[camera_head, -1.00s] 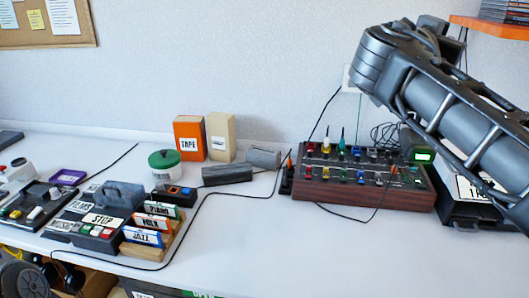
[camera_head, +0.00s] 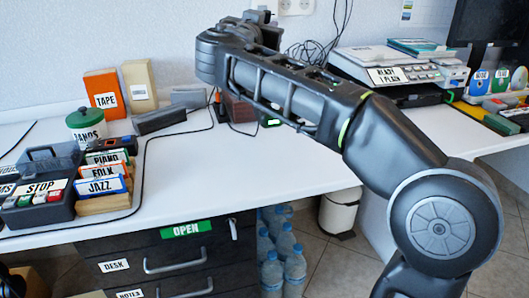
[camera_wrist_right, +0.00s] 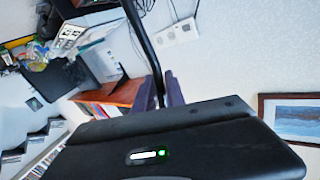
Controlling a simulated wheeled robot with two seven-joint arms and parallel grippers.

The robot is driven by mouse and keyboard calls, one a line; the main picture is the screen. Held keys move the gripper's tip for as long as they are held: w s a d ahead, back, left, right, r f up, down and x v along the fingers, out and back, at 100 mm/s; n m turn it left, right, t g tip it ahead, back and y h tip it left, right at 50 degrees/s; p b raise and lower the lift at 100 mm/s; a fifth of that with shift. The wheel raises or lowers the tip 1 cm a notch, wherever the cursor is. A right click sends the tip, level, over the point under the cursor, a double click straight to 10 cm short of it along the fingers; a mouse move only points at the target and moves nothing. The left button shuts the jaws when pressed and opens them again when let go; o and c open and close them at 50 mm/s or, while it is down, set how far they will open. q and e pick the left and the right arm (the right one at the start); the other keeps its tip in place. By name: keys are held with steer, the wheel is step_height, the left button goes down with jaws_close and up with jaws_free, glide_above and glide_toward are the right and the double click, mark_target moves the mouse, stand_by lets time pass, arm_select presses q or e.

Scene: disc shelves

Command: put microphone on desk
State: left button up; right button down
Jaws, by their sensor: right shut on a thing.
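The microphone shows in the right wrist view as a wide black base (camera_wrist_right: 190,145) with a white bar and a green light, and a thin dark stem (camera_wrist_right: 143,45). My right gripper (camera_wrist_right: 163,92) is shut on the stem, with its dark fingers on either side. In the head view my right gripper (camera_head: 262,17) is above the back of the desk, partly hidden by my own arm, and I cannot make out the microphone there. The white desk (camera_head: 200,180) spans the view. My left gripper is not in view.
The desk holds a black cassette box (camera_head: 45,195), a cassette rack (camera_head: 105,203), a green-lidded jar (camera_head: 86,125) and an orange TAPE box (camera_head: 103,93). A printer (camera_head: 385,72) stands at the right. Bare desk top lies in front, above the drawers (camera_head: 175,262).

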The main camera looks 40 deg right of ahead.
step_height(320, 180, down, 6)
steer(key=b, duration=0.2)
steer(key=shift+f+b, duration=0.65)
steer(key=shift+f, duration=1.3)
steer(key=shift+f+b, duration=0.2)
steer(key=shift+b, duration=0.1)
steer(key=c, duration=1.4)
jaws_free()
steer(key=shift+r, duration=0.1)
